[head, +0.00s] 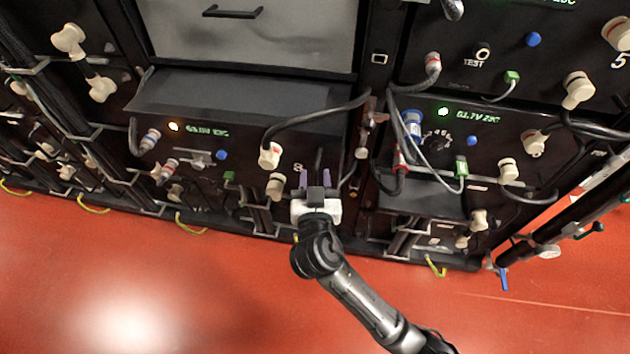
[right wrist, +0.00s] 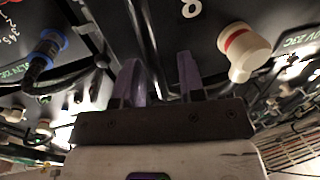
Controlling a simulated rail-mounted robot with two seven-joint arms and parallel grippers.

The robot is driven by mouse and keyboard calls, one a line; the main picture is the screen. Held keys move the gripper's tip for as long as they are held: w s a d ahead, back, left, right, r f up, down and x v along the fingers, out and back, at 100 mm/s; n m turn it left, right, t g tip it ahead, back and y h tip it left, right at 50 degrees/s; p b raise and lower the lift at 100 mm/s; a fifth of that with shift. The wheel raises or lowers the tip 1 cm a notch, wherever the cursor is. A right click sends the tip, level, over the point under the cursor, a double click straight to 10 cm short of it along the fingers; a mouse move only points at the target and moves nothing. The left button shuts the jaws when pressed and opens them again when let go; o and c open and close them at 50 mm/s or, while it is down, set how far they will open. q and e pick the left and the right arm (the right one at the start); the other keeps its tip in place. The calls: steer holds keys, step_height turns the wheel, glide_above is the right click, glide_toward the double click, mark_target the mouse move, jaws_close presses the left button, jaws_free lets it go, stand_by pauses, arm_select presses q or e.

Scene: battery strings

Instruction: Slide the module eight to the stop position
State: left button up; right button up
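Module eight (head: 240,150) is the black unit at the centre left of the head view, with a lit display and the number 8 at its right end. A broad strip of its dark top (head: 235,95) shows, so its front stands out from the rack. The 8 (right wrist: 191,8) also shows at the top of the right wrist view. My right gripper (head: 315,182) is in front of the module's lower right end. Its two purple fingers (right wrist: 160,80) are apart, with nothing clearly held between them. Whether they touch the module is not clear. My left gripper is out of view.
A cream connector with a red ring (right wrist: 245,52) is close to the right of my fingers in the wrist view. Black cables (head: 320,112) loop past the module's right end. Another lit module (head: 480,140) stands to the right. The red floor (head: 150,280) is clear.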

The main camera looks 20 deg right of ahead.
steer(key=p+v, duration=0.2)
steer(key=v, duration=1.2)
steer(key=shift+w, duration=0.1)
steer(key=s+d+f+n+g+y+p, duration=0.2)
steer(key=s+f+n+g+y, duration=0.2)
steer(key=f+n+g+y, duration=0.3)
steer(key=s+d+r+m+g+p, duration=0.1)
steer(key=s+d+r+g+p, duration=0.15)
steer(key=s+d+p, duration=0.4)
steer(key=s+d+r+g+p, duration=0.2)
steer(key=s+d+g+p, duration=0.15)
steer(key=s+p, duration=0.5)
step_height(320, 180, up, 36)
steer(key=p, duration=3.6)
steer(key=shift+a+h, duration=0.15)
steer(key=shift+h, duration=0.15)
